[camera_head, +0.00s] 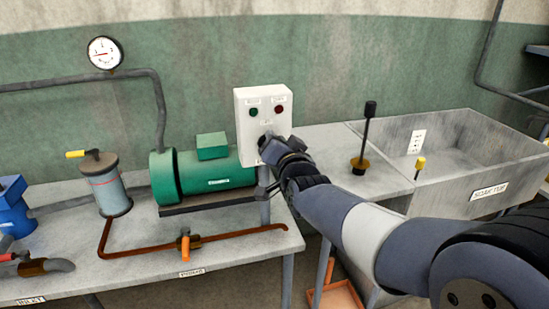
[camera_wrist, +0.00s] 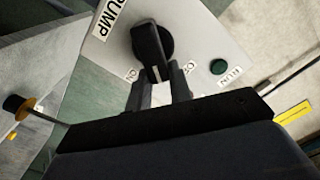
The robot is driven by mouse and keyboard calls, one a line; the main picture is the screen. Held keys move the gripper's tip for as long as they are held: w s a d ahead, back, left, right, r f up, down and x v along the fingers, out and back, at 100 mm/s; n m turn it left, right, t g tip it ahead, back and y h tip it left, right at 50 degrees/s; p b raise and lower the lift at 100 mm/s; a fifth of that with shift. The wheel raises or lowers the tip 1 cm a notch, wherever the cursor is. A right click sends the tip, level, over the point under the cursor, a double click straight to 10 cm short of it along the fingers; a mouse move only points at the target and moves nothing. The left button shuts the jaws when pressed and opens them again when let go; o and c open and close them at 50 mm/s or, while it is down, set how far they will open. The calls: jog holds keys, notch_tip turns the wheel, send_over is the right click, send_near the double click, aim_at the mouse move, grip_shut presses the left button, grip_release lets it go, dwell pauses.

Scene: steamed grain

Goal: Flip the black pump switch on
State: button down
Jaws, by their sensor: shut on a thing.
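My gripper (camera_wrist: 160,77) is shut on the knob's grip, one finger on each side. In the head view, my gripper (camera_head: 267,141) reaches the lower front of the box and hides most of the switch.
The box has a green lamp (camera_head: 253,112) and a red lamp (camera_head: 279,109); neither clearly glows. A soak tub (camera_head: 490,151) and an upright black-handled rod (camera_head: 367,130) stand right of my arm. A brown pipe with an orange valve (camera_head: 184,244) runs along the bench front.

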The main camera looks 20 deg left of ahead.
jog(key=m+b, duration=0.3)
jog(key=b, duration=0.1)
jog(key=f+m+b, duration=0.1)
jog(key=m+b, duration=0.3)
jog(key=d+f+m+b, duration=0.1)
jog(key=m+b, duration=0.2)
jog(key=b, duration=0.2)
jog(key=shift+w+f+m, duration=0.1)
jog(key=shift+w+m, duration=0.2)
jog(key=c, duration=1.3)
grip_release()
jog(key=shift+s, duration=0.1)
jog(key=v, duration=1)
jog(key=shift+s+d, duration=0.15)
jog(key=shift+s, duration=0.15)
jog(key=shift+x, duration=5.4)
